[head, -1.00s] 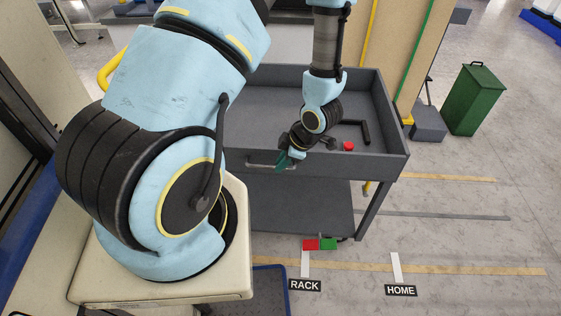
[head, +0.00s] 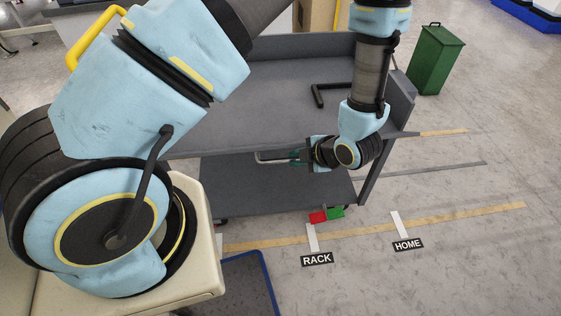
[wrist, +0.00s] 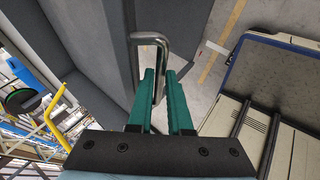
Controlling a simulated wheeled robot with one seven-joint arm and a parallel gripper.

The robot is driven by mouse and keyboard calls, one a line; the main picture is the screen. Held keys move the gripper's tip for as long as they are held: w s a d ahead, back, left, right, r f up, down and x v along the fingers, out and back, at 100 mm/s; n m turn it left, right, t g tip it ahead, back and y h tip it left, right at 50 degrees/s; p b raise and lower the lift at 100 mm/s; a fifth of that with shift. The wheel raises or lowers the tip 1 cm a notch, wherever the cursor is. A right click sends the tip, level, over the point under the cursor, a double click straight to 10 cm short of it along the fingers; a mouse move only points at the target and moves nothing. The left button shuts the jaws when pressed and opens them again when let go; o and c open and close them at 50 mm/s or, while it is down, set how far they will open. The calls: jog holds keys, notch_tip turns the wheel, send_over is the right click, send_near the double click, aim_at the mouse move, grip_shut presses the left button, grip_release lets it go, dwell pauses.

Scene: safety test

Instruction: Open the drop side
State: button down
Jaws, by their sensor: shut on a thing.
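The grey trolley (head: 270,95) stands ahead of me with its upper tray facing me. Its drop side has a bent metal handle (head: 266,158), which shows at the tray's front edge. In the wrist view the handle (wrist: 150,38) runs between the two teal fingers, beside a large grey panel (wrist: 85,50). My gripper (head: 295,156) is shut on the handle; its fingers also show in the wrist view (wrist: 161,76). The drop side's face is not clear in the head view, so its exact angle is hard to tell. The red knob is not visible now.
A black L-shaped bar (head: 322,97) lies in the tray. A lower shelf (head: 285,188) is below. Red (head: 318,217) and green (head: 336,212) blocks are at the trolley's foot. A green bin (head: 436,60) stands behind right.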

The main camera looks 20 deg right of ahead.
notch_tip(320, 180, down, 10)
jog(key=n+t+b, duration=0.2)
jog(key=t+b, duration=0.6)
jog(key=b, duration=1)
jog(key=shift+s+t, duration=0.3)
jog(key=c, duration=1.6)
grip_release()
jog(key=shift+w+r+n+p, duration=0.1)
jog(key=shift+r+n+p, duration=0.2)
jog(key=shift+r+p, duration=0.2)
jog(key=c, duration=0.8)
grip_release()
jog(key=shift+w+r, duration=0.1)
jog(key=shift+r, duration=0.05)
jog(key=shift+c, duration=0.2)
jog(key=shift+w+r, duration=0.1)
jog(key=shift+w, duration=0.05)
jog(key=s+d+f+b, duration=0.1)
jog(key=s+f, duration=0.1)
jog(key=s, duration=0.4)
jog(key=s+d+f+b, duration=0.1)
jog(key=s+f, duration=0.1)
jog(key=s, duration=0.4)
jog(key=shift+d+f+b, duration=0.3)
jog(key=shift+b, duration=0.1)
